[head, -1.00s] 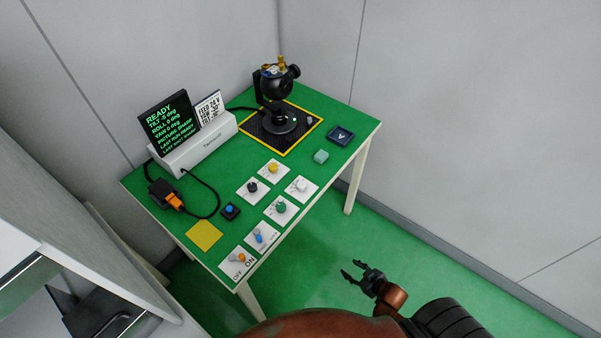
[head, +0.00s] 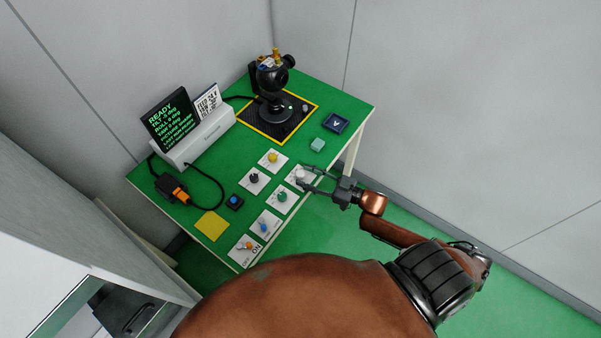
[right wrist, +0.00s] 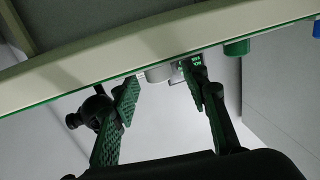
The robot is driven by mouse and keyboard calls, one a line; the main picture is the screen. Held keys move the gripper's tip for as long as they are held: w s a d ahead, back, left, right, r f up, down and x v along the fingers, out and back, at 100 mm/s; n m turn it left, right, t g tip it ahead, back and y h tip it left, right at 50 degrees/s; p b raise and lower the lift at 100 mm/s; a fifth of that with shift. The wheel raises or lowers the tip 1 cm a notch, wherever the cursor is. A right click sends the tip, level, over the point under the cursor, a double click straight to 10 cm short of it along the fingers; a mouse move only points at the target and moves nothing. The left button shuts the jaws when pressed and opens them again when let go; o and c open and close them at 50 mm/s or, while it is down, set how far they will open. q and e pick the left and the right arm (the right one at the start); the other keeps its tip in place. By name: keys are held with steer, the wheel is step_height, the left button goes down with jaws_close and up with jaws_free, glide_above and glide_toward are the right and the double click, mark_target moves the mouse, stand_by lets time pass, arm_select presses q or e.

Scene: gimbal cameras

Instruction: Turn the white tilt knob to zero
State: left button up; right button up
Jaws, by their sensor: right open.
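The white knob (head: 300,174) stands on a white plate at the right end of the knob group on the green table. My right gripper (head: 306,177) is open at this plate, its two fingers pointing left toward the knob. In the right wrist view, the white knob (right wrist: 159,73) shows between the spread fingers of my gripper (right wrist: 162,82), beyond their tips; contact cannot be told. The display (head: 171,120) reads READY with a tilt line that looks like -5 deg. The black gimbal camera (head: 273,80) stands at the back. My left gripper is out of view.
Near the white knob are a green knob (head: 282,196), a black knob (head: 254,178) and a yellow knob (head: 272,157). Switches with blue and orange levers (head: 249,245) are at the front.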

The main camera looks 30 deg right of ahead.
mark_target(300, 173)
steer(key=shift+x, duration=1.25)
steer(key=shift+w+a, duration=0.15)
steer(key=shift+w, duration=0.1)
steer(key=shift+c, duration=0.3)
